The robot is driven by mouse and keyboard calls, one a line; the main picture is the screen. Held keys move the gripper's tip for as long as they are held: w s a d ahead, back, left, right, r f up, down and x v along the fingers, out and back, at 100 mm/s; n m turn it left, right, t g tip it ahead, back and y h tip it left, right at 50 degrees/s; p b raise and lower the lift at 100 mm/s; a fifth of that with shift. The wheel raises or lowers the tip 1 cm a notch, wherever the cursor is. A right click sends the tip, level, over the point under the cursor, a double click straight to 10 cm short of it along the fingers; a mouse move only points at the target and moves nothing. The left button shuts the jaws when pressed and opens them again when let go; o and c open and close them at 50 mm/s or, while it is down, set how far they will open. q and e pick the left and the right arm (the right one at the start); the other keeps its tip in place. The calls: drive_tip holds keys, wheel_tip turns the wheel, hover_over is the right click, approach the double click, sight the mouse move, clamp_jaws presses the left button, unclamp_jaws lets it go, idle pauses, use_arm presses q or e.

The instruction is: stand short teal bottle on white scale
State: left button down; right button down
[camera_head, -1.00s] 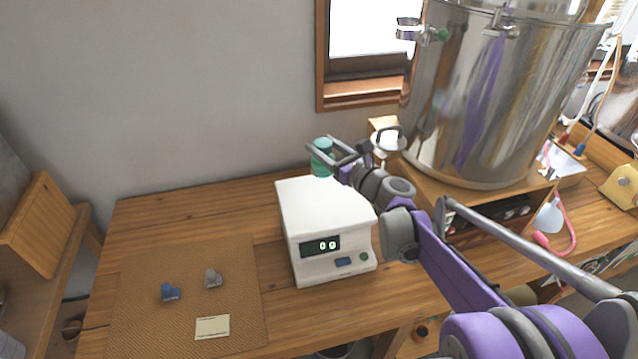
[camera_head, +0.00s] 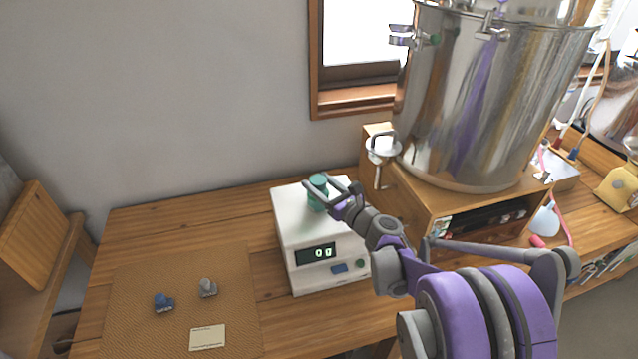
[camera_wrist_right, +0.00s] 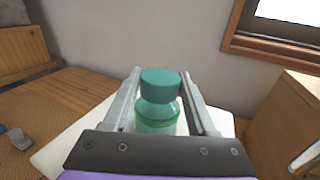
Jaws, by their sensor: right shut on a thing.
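The short teal bottle (camera_head: 317,193) is upright between the fingers of my right gripper (camera_head: 324,190), which is shut on it. In the right wrist view the teal bottle (camera_wrist_right: 159,103) shows its cap and shoulder between the two fingers (camera_wrist_right: 162,98). The white scale (camera_head: 296,229) stands on the wooden table, its display reading zeros. The bottle is over the scale's top; whether its base touches the top cannot be told. The scale's pale top (camera_wrist_right: 60,150) also shows below the bottle in the wrist view. My left gripper is not in view.
A woven mat (camera_head: 225,290) at the left holds a blue piece (camera_head: 163,302), a grey piece (camera_head: 208,287) and a card (camera_head: 207,337). A large steel vessel (camera_head: 480,110) on a wooden stand (camera_head: 415,190) is close at the right.

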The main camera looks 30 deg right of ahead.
drive_tip(key=shift+c, duration=1)
unclamp_jaws()
drive_tip(key=shift+f, duration=0.1)
drive_tip(key=shift+r, duration=0.25)
drive_tip(key=s+d, duration=0.2)
drive_tip(key=s, duration=1)
drive_tip(key=s+a+f+n+g+y, duration=0.1)
drive_tip(key=s+a+f+n+g, duration=0.1)
drive_tip(key=a+f+n+g, duration=0.4)
drive_tip(key=s+a+f+n+g+y, duration=0.1)
drive_tip(key=s+a+n+y, duration=0.15)
drive_tip(key=a+n, duration=0.65)
drive_tip(key=s+a+f+n+g+h, duration=0.1)
drive_tip(key=s+f+n+g+h, duration=0.1)
drive_tip(key=s+n, duration=0.5)
drive_tip(key=s+a+f+n+g+h, duration=0.1)
drive_tip(key=s+f+n+g+h, duration=0.2)
drive_tip(key=s+n, duration=0.4)
drive_tip(key=f+n+h, duration=0.1)
drive_tip(key=n, duration=0.4)
drive_tip(key=shift+s+a+f+g+b, duration=0.2)
drive_tip(key=shift+a+f+g+b, duration=0.1)
drive_tip(key=shift+f+b, duration=0.1)
